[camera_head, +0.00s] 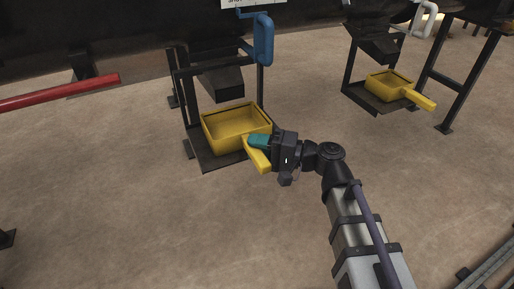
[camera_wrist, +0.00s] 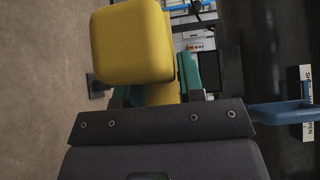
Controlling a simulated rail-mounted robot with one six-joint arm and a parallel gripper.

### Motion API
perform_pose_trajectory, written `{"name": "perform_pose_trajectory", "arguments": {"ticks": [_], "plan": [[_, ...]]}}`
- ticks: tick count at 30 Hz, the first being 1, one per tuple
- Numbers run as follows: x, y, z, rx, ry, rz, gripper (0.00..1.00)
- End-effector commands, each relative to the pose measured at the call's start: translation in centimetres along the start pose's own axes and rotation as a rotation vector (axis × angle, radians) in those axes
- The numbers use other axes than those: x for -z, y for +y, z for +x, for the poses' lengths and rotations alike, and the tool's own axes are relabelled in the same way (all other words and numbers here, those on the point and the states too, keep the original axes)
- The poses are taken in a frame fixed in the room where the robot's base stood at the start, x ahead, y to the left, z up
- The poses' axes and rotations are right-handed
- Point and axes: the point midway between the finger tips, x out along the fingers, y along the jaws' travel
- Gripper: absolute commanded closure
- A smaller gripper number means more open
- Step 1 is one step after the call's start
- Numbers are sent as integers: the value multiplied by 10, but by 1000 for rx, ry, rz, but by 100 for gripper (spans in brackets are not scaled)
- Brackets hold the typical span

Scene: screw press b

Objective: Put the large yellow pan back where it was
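The large yellow pan (camera_head: 224,141) is at a dark metal stand, over its low shelf (camera_head: 223,161) and below a dark chute (camera_head: 222,82). It looks upright, with its handle (camera_head: 259,160) pointing toward the front right. I cannot tell whether its underside touches the shelf. My gripper (camera_head: 259,143) is at the handle, with one teal finger showing over it. In the wrist view, the handle's blocky end (camera_wrist: 132,42) fills the upper middle, and the teal fingers (camera_wrist: 178,85) appear closed around the handle. The near block partly hides one finger.
A second yellow pan (camera_head: 386,88) sits on a similar stand at the right. A blue bent handle (camera_head: 264,42) hangs above the near stand's right side. A red bar (camera_head: 60,92) juts in from the left. The floor in front is clear.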

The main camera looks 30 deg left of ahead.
Motion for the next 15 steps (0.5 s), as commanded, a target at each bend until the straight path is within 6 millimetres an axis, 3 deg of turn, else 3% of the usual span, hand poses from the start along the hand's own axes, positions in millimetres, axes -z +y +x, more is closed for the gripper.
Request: {"name": "perform_pose_trajectory", "arguments": {"ticks": [5, 15], "plan": [[0, 0, 0, 0, 0, 0, 47], [0, -4, -6, 0, 2, 0, 46]]}}
